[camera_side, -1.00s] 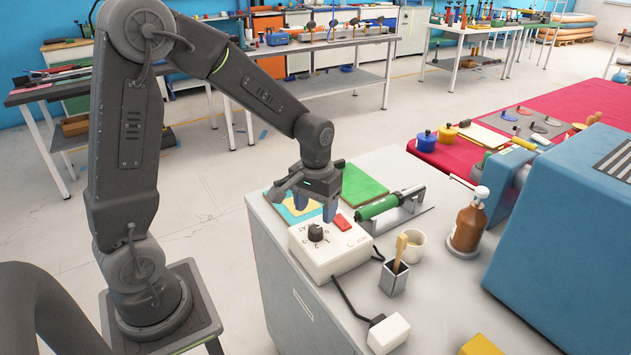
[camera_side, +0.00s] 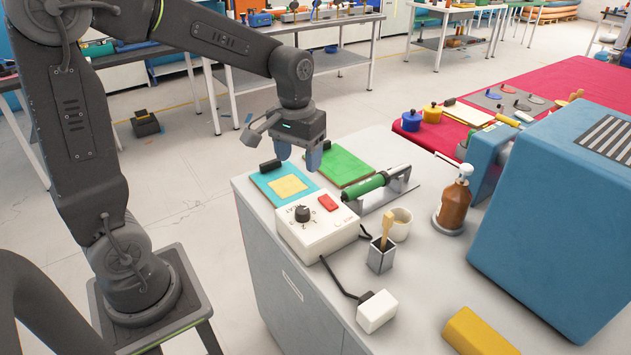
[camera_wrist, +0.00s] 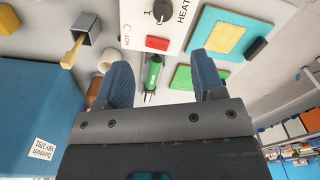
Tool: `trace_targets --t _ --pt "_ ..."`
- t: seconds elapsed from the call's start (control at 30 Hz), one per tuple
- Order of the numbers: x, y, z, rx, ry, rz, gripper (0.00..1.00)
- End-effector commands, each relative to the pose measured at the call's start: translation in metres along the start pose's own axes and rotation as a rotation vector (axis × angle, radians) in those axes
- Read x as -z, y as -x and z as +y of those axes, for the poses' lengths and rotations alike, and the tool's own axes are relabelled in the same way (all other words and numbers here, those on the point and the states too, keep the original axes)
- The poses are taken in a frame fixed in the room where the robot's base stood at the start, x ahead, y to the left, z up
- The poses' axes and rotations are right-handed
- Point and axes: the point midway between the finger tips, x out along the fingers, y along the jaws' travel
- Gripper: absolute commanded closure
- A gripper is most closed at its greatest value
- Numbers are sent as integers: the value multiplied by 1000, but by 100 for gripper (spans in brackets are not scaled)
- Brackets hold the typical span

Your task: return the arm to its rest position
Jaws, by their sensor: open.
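My gripper (camera_side: 298,155) is open and empty, held above the back part of the grey cabinet top, over the coloured boards. In the wrist view its two blue fingers (camera_wrist: 160,85) stand apart with nothing between them in their grip. Below it lie a blue board with a yellow patch (camera_side: 286,186) and a green board (camera_side: 346,166). The white heat control box (camera_side: 318,232) with a black knob and red switch is nearer the camera. A green heat tool (camera_side: 366,192) rests on its stand to the right of the box.
A brush holder (camera_side: 381,255), a cream cup (camera_side: 399,225) and a brown pump bottle (camera_side: 455,202) stand to the right. A large blue block (camera_side: 560,220) fills the right side. A white plug block (camera_side: 377,311) and a yellow block (camera_side: 482,330) lie in front.

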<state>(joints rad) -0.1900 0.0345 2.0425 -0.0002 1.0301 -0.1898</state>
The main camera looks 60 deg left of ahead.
Motion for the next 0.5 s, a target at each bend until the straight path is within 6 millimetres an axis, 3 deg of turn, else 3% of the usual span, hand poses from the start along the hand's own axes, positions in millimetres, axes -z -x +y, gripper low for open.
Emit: trace_targets --t 0.23,0.5 --pt "-66 45 11 -40 -160 193 37" --pt "-132 62 11 -81 -321 388 37"
